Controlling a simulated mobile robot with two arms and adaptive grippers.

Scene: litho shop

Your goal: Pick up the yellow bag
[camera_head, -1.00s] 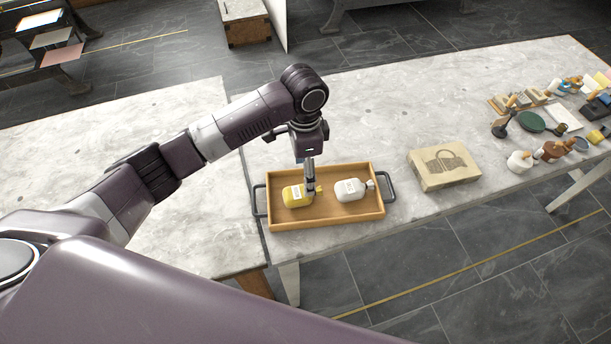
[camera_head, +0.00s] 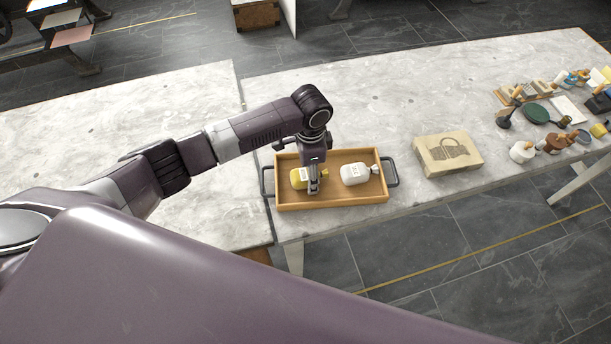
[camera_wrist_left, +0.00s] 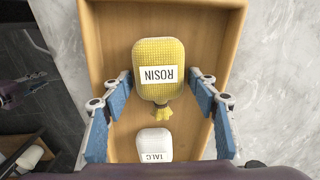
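The yellow bag (camera_head: 299,179), labelled ROSIN, lies in a wooden tray (camera_head: 335,204) on the marble table. In the left wrist view the yellow bag (camera_wrist_left: 160,52) has its tied neck towards the bottom of the picture. My left gripper (camera_head: 313,190) is low over the tray, pointing down at the bag. In the left wrist view my left gripper (camera_wrist_left: 161,85) is open, with one blue-padded finger on each side of the bag and a gap on both sides. A white bag (camera_head: 355,174) lies to the right; its label is partly legible in the wrist view (camera_wrist_left: 154,142).
The tray has dark handles (camera_head: 391,172) at its ends. Bottles (camera_head: 522,151), a green round pad (camera_head: 535,114) and other tools crowd the far right. The marble behind the tray is clear.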

